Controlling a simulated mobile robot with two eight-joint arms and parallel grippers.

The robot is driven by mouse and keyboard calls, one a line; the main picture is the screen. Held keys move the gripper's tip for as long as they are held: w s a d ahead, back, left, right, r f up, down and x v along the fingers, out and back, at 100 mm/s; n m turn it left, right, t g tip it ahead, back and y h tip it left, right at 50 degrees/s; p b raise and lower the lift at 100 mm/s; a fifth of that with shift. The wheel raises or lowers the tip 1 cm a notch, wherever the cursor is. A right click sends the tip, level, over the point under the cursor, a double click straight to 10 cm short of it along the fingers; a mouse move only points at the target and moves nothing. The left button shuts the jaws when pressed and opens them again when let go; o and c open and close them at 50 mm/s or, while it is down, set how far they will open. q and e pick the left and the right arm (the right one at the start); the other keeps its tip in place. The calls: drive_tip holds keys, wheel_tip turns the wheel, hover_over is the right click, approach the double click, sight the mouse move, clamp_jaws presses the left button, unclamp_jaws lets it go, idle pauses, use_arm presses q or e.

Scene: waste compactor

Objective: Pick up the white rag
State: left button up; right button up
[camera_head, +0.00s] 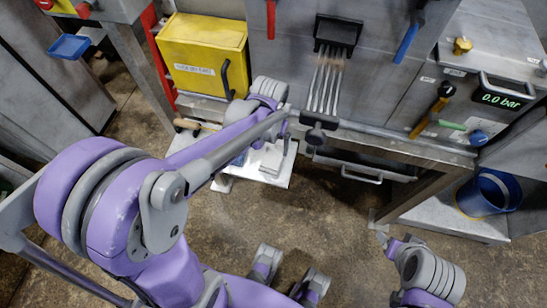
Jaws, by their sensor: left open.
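My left gripper (272,150) hangs from the purple and grey wrist, over the low pale shelf (281,178) under the bench. Its jaws are open, but the fingers are small and partly behind my own forearm. A whitish patch (268,162) at the fingers may be the white rag; it blends with the pale shelf, and I cannot tell whether the fingers touch it. My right gripper (385,240) shows only in small part at the lower right, apart from the shelf, and its jaws are not clear.
A yellow box (202,55) with a black handle stands behind the shelf. A metal bench with a long grey bar (400,138) and a drawer (362,168) is at the right. A blue bucket (488,193) stands on a low shelf at the right. The brown floor in front is open.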

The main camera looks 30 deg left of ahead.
sight(273, 157)
use_arm(q)
drive_tip(key=f, duration=0.6)
drive_tip(key=shift+w+d+b, duration=0.15)
drive_tip(key=shift+d+b, duration=0.1)
drive_tip(key=shift+b, duration=0.15)
drive_tip(key=c, duration=1.2)
drive_tip(key=shift+r, duration=0.1)
wheel_tip(273, 157, up, 10)
drive_tip(key=shift+f+p, duration=0.1)
drive_tip(key=shift+p, duration=0.7)
